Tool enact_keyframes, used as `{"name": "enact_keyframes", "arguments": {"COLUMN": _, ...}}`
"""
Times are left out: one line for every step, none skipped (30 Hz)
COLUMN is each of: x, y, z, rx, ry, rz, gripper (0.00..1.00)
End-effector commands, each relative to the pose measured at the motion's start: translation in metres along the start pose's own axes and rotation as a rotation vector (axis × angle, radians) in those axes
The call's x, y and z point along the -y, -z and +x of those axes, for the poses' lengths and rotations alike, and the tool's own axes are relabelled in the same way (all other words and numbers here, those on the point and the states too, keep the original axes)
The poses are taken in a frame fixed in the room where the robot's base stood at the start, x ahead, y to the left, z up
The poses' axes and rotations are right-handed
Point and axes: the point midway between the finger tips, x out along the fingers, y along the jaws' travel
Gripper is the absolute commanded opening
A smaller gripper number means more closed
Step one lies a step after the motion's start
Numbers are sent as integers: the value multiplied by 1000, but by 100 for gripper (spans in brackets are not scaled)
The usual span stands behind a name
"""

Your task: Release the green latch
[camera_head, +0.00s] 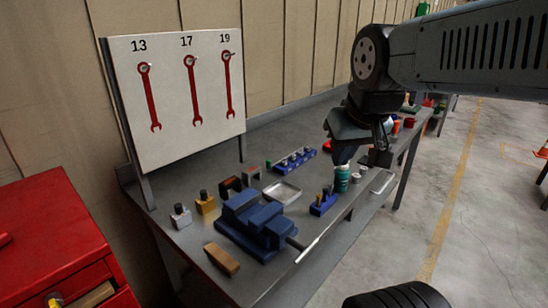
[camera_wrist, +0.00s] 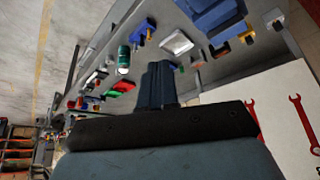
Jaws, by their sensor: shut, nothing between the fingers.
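My gripper (camera_head: 343,158) hangs over the far part of the workbench, beside a teal-green can (camera_head: 342,180) and partly in front of the bench things. In the wrist view its fingers (camera_wrist: 158,80) are closed together with nothing between them. A bright green piece (camera_wrist: 125,87) beside red parts lies on the bench in the wrist view, left of the fingers and apart from them in the picture. I cannot tell whether it is the green latch. The can also shows in the wrist view (camera_wrist: 124,57).
A grey workbench (camera_head: 325,232) carries a blue vise (camera_head: 255,225), a metal tray (camera_head: 282,192) and small blue blocks (camera_head: 323,204). A white board (camera_head: 172,115) with red wrenches stands at the left, by a red cabinet (camera_head: 50,235). The floor at right is largely clear.

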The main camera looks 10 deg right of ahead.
Motion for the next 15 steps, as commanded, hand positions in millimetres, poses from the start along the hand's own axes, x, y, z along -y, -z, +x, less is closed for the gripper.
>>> {"name": "enact_keyframes", "arguments": {"x": 1, "y": 6, "z": 4, "rx": 11, "ry": -3, "rz": -6, "gripper": 0}}
{"name": "enact_keyframes", "arguments": {"x": 2, "y": 11, "z": 6, "rx": 16, "ry": -4, "rz": -11, "gripper": 0}}
{"name": "enact_keyframes", "arguments": {"x": 3, "y": 17, "z": 8, "rx": 24, "ry": -5, "rz": -18, "gripper": 0}}
{"name": "enact_keyframes", "arguments": {"x": 4, "y": 22, "z": 11, "rx": 29, "ry": -5, "rz": -25, "gripper": 0}}
{"name": "enact_keyframes", "arguments": {"x": 5, "y": 27, "z": 14, "rx": 36, "ry": -4, "rz": -31, "gripper": 0}}
{"name": "enact_keyframes", "arguments": {"x": 7, "y": 34, "z": 18, "rx": 43, "ry": -3, "rz": -39, "gripper": 0}}
{"name": "enact_keyframes", "arguments": {"x": 8, "y": 39, "z": 21, "rx": 49, "ry": -2, "rz": -46, "gripper": 0}}
{"name": "enact_keyframes", "arguments": {"x": 9, "y": 44, "z": 24, "rx": 55, "ry": 0, "rz": -51, "gripper": 0}}
{"name": "enact_keyframes", "arguments": {"x": 10, "y": 50, "z": 28, "rx": 63, "ry": 2, "rz": -59, "gripper": 0}}
{"name": "enact_keyframes", "arguments": {"x": 10, "y": 56, "z": 31, "rx": 69, "ry": 4, "rz": -65, "gripper": 0}}
{"name": "enact_keyframes", "arguments": {"x": 11, "y": 60, "z": 35, "rx": 75, "ry": 6, "rz": -71, "gripper": 0}}
{"name": "enact_keyframes", "arguments": {"x": 12, "y": 66, "z": 40, "rx": 84, "ry": 11, "rz": -78, "gripper": 0}}
{"name": "enact_keyframes", "arguments": {"x": 13, "y": 72, "z": 44, "rx": 88, "ry": 14, "rz": -83, "gripper": 0}}
{"name": "enact_keyframes", "arguments": {"x": 14, "y": 76, "z": 47, "rx": 94, "ry": 18, "rz": -89, "gripper": 0}}
{"name": "enact_keyframes", "arguments": {"x": 14, "y": 82, "z": 53, "rx": 101, "ry": 23, "rz": -96, "gripper": 0}}
